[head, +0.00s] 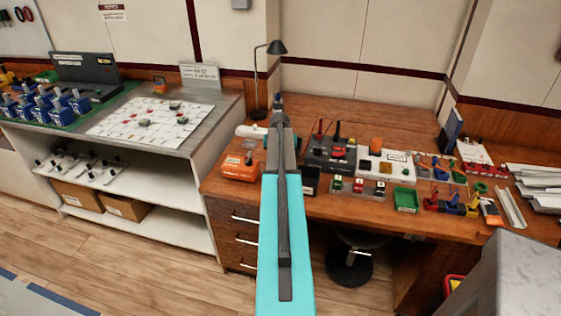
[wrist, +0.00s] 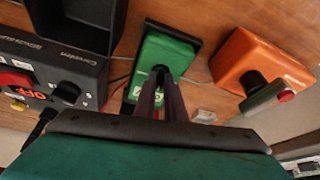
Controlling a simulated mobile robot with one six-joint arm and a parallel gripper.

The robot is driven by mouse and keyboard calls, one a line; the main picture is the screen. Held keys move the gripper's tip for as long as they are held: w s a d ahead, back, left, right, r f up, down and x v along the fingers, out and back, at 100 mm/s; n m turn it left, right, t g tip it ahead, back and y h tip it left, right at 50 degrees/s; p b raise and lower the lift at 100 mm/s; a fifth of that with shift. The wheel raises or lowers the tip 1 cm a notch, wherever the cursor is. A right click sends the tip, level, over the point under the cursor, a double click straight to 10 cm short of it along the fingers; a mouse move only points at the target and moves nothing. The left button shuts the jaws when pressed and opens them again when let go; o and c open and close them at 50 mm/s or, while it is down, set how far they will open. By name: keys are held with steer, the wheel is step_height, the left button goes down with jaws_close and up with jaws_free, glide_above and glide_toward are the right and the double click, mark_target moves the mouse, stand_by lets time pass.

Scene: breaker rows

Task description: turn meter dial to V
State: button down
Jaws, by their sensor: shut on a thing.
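The meter (wrist: 168,57) is a green body with black ends, lying on the wooden bench in the middle of the wrist view. My gripper (wrist: 160,78) reaches down onto its face, with both dark fingers close together. They are shut on the meter's dial, which is mostly hidden between and behind the fingertips. I cannot read the V mark or which way the dial points. In the head view my own arm covers the gripper and most or all of the meter.
An orange box (wrist: 258,68) with a black knob stands right of the meter; it also shows in the head view (head: 240,166). A black unit (wrist: 62,85) with a red OFF display is close on the left. A lamp (head: 258,80) stands behind. Several bench items fill the right.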

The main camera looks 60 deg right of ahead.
steer(key=shift+w+m+g+b, duration=0.1)
steer(key=shift+m+g+b, duration=0.35)
steer(key=shift+m, duration=0.65)
steer(key=c, duration=1.8)
jaws_free()
steer(key=shift+a+r, duration=0.1)
steer(key=shift+b+v, duration=1.25)
steer(key=shift+v, duration=5.55)
steer(key=shift+a, duration=0.15)
